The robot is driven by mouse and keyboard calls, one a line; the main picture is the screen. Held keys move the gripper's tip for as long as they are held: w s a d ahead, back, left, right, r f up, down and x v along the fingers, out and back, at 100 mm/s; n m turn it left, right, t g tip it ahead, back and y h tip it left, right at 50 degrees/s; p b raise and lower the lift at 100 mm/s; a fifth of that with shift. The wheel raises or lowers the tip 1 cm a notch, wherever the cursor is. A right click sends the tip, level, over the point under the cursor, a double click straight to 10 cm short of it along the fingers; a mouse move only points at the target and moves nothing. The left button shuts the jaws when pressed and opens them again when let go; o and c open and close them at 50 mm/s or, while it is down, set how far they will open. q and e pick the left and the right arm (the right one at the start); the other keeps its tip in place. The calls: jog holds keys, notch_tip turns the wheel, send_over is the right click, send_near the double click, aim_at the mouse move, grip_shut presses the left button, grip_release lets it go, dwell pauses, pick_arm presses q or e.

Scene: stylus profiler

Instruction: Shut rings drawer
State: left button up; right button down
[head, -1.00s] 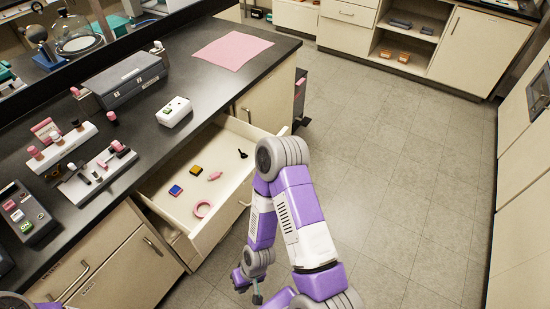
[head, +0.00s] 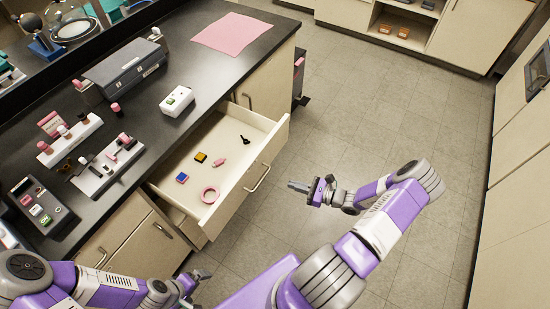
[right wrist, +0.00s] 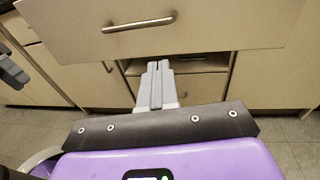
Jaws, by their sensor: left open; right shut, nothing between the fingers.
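The rings drawer (head: 255,185) stands pulled out from under the black counter. My left gripper (head: 200,278) is open at the bottom, near the lower cabinet, away from the drawer.
The black counter (head: 215,75) carries a grey case (head: 125,68), a white device (head: 176,101), a pink mat (head: 231,40) and several small instruments. Open floor (head: 340,120) lies right of the drawer. More cabinets stand at the back and far right.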

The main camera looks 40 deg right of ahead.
jog(key=d+r+m+t+h, duration=0.2)
jog(key=d, duration=0.3)
jog(key=b, duration=0.1)
send_near(268, 158)
jog(key=x, duration=0.6)
jog(key=shift+w+a+r, duration=0.1)
jog(key=shift+a+r, duration=0.05)
jog(key=shift+a, duration=0.05)
jog(key=shift+w+a, duration=0.1)
jog(key=shift+w, duration=0.15)
jog(key=shift+w, duration=0.1)
